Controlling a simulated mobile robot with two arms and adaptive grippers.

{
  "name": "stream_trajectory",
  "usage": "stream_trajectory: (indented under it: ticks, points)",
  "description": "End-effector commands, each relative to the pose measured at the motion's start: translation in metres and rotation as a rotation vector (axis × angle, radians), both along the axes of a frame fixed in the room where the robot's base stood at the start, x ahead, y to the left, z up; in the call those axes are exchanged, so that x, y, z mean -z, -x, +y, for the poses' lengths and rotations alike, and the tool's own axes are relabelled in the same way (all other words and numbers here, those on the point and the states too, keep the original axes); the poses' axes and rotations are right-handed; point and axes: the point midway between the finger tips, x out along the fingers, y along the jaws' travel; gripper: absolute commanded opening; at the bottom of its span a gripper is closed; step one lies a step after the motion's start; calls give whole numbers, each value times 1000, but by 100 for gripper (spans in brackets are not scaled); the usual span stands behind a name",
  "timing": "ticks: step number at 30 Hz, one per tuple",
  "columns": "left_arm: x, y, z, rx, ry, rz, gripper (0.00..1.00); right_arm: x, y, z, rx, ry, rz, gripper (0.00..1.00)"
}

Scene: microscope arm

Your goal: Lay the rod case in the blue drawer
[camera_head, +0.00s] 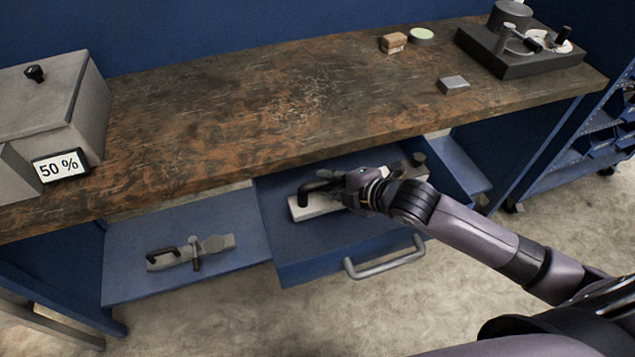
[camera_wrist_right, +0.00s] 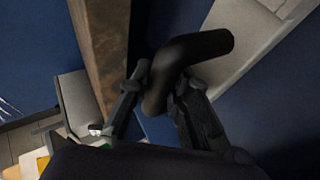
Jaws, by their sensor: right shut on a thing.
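The rod case (camera_head: 312,211) is long and light grey with a black bar handle (camera_head: 318,190). It is inside the outline of the open blue drawer (camera_head: 300,265), running lengthwise from left to right. I cannot tell whether it rests on the drawer floor or hangs just above it. My right gripper (camera_head: 358,183) is shut on the handle and hides the middle of the case. In the right wrist view the gripper's fingers (camera_wrist_right: 160,98) close around the black handle (camera_wrist_right: 200,47), with the pale case (camera_wrist_right: 245,35) beyond. My left gripper is not in view.
The drawer's handle (camera_head: 385,262) faces front. The worn wooden bench top (camera_head: 240,115) overhangs the drawer's back. A blue shelf (camera_head: 130,275) at left carries a grey tool (camera_head: 190,253). A grey box (camera_head: 65,95), small blocks and a dark instrument (camera_head: 520,50) stand on the bench.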

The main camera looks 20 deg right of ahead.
Motion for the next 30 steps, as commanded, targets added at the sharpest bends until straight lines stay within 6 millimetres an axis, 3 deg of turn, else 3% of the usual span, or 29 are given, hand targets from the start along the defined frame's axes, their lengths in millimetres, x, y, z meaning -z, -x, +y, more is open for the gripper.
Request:
stream_trajectory:
  ticks: [3, 8, 15, 19, 29, 30]
  points:
    - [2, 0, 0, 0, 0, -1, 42, 14, -1, 0, -1, -1, -6, 0]
    - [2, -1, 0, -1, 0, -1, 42, 19, -5, 2, -1, -1, -9, 0]
    - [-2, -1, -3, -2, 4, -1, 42, 18, -38, 21, -1, -3, -10, 0]
    - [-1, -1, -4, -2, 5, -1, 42, 31, -36, 20, -2, -1, -6, 0]
    - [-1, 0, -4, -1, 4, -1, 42, 33, -36, 20, -2, 0, -7, 0]
    - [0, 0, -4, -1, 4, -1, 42, 36, -35, 19, -2, 1, -1, 19]
